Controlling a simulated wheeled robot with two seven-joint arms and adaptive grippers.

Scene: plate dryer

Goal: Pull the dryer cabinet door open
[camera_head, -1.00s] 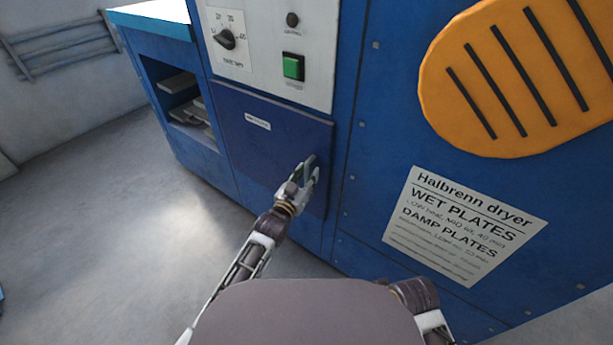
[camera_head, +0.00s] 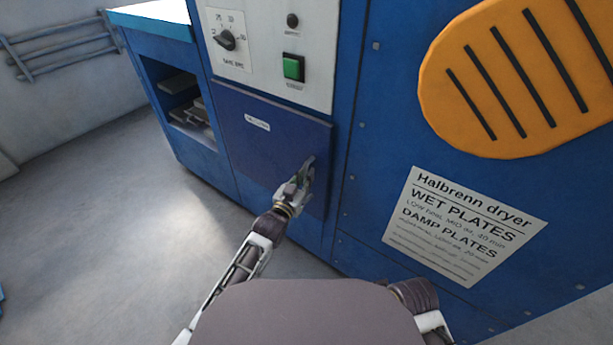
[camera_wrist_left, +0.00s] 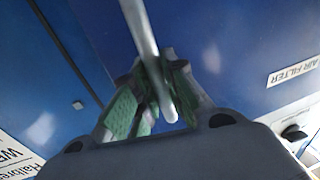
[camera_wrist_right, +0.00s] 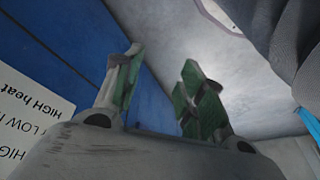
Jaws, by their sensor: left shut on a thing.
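The dryer cabinet door (camera_head: 262,150) is a dark blue panel low on the blue dryer and looks closed in the head view. It bears a small white label, which reads "AIR FILTER" in the left wrist view (camera_wrist_left: 293,71). A pale bar handle (camera_wrist_left: 143,32) stands on its right side. My left gripper (camera_head: 304,175) is shut on this handle, with its green-padded fingers (camera_wrist_left: 155,95) on both sides of the bar. My right gripper (camera_wrist_right: 160,85) is open and empty beside the dryer's blue side, and is hidden in the head view.
A control panel with a knob (camera_head: 226,39) and a green button (camera_head: 293,66) is above the door. An orange vent (camera_head: 515,80) and a white notice (camera_head: 463,227) are to the right. An open shelf (camera_head: 188,110) is at left. Grey floor (camera_head: 100,220) is clear at left.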

